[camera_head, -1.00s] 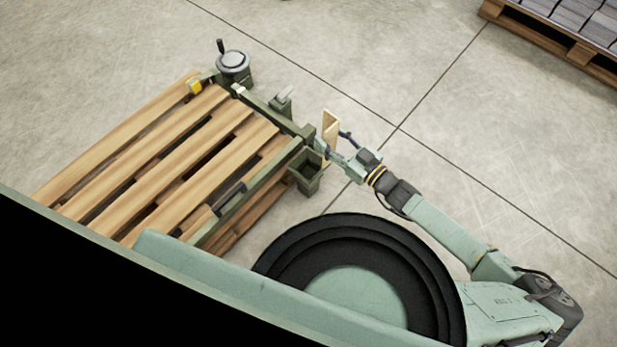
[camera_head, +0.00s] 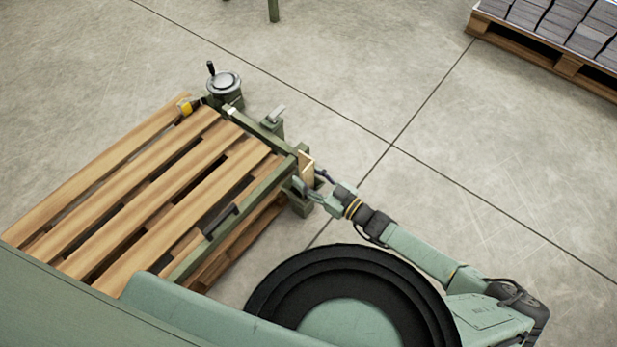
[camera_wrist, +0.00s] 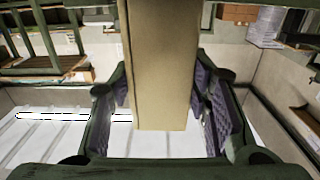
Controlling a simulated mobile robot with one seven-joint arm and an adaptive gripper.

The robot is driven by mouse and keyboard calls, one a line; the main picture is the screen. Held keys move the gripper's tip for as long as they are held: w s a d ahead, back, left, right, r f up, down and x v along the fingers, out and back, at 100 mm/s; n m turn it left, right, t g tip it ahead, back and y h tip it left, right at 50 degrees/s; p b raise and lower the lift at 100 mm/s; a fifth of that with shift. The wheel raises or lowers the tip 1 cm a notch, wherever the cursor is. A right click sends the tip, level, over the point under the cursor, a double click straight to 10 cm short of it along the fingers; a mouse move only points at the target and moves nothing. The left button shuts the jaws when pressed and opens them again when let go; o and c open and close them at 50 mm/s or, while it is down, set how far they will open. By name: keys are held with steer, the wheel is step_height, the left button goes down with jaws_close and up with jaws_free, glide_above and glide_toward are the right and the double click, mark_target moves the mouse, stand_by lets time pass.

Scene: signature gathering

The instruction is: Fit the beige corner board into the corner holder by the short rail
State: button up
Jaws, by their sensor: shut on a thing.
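The beige corner board (camera_head: 307,168) stands by the right corner of the green frame around the pallet. My gripper (camera_head: 314,188) is shut on it. In the wrist view the board (camera_wrist: 158,65) runs down between the two dark-padded fingers of my gripper (camera_wrist: 160,108). The green corner holder (camera_head: 300,208) sits at that frame corner, mostly hidden behind my gripper. The short rail (camera_head: 262,131) runs from this corner up to the left. The board is beside the corner, close to the holder; whether its lower end touches or is inside the holder cannot be seen.
The slatted wooden pallet (camera_head: 150,185) fills the left, with a longer green rail (camera_head: 225,230) along its near right side. A round handwheel unit (camera_head: 222,86) and a small clamp (camera_head: 272,122) stand along the short rail. A loaded pallet (camera_head: 568,68) is far right. Floor between is clear.

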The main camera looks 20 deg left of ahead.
steer(key=shift+f+b, duration=0.25)
steer(key=shift+b, duration=0.1)
steer(key=o, duration=1.2)
steer(key=shift+r+p, duration=0.3)
steer(key=shift+d+r, duration=0.1)
steer(key=shift+d, duration=0.2)
steer(key=p+v, duration=0.1)
steer(key=v, duration=1)
steer(key=shift+s+d+p, duration=0.2)
steer(key=shift+p, duration=0.1)
